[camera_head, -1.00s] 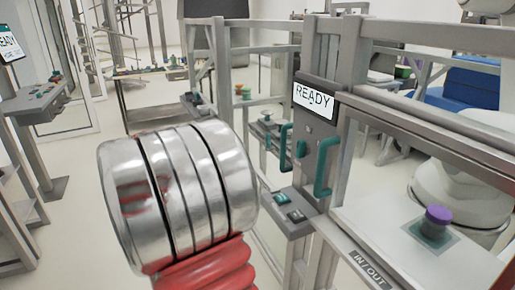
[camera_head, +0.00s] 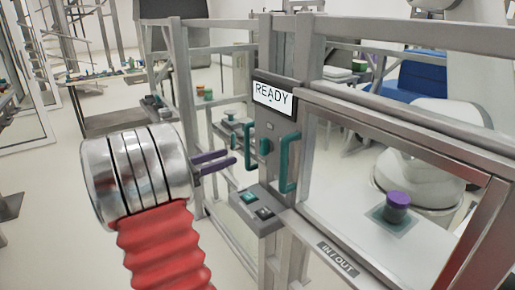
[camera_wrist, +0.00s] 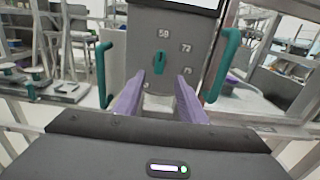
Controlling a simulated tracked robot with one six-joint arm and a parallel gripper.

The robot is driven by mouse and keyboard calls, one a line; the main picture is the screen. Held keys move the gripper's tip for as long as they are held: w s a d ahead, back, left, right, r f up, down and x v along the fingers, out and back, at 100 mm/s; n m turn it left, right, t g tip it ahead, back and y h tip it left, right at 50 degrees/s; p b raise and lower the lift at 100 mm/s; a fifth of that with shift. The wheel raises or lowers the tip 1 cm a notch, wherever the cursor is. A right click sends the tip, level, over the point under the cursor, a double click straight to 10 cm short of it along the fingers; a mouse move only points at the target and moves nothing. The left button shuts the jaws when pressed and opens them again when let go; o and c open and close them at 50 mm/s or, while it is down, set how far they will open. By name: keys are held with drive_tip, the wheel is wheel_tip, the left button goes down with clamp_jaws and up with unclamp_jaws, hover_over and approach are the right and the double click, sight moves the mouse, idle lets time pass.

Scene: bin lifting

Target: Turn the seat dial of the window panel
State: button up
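The window panel (camera_wrist: 172,26) is a grey upright plate, and it also shows in the head view (camera_head: 271,180). The teal seat dial (camera_wrist: 159,64) sits on it, ringed by numbers such as 58 and 72; a lower number is partly covered by a finger. In the head view the dial (camera_head: 265,146) lies between two teal handles. My gripper (camera_wrist: 160,77) is open, its two purple fingers apart with nothing between them. In the head view my gripper (camera_head: 231,158) points at the panel from the left, short of the dial. In the wrist view the dial shows between the fingertips.
A teal left handle (camera_wrist: 103,72) and a teal right handle (camera_wrist: 222,65) stand out on either side of the dial. A READY screen (camera_head: 272,97) is above. A small button shelf (camera_head: 257,207) juts out below. A framed window opening lies right.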

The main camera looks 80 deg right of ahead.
sight(260, 146)
drive_tip(key=x, duration=1.3)
drive_tip(key=shift+s, duration=0.1)
drive_tip(key=shift+c, duration=0.4)
clamp_jaws()
